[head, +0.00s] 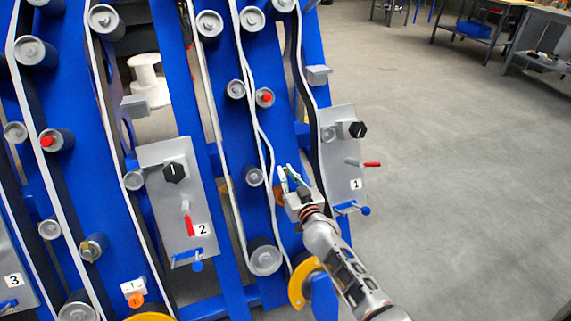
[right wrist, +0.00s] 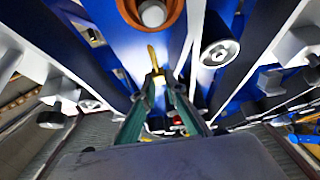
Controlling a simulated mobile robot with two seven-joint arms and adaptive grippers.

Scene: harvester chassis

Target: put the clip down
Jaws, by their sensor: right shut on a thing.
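My right gripper (head: 289,176) reaches in from the lower right, in front of the blue chassis frame between panel 2 and panel 1. In the right wrist view its two green fingers (right wrist: 158,78) come together at the tips. A small thin yellow piece, which looks like the clip (right wrist: 152,54), sticks out from between the fingertips, below an orange ring around a grey roller end. In the head view the clip is too small to make out. I cannot tell if it touches the frame. My left gripper is not in view.
Panel 2 (head: 157,228) stands left of the gripper and panel 1 (head: 339,188) right of it, both with knobs and levers. White belts and grey rollers (head: 264,257) run along the blue frame. A yellow disc (head: 298,286) is below. Open grey floor (head: 470,190) lies right.

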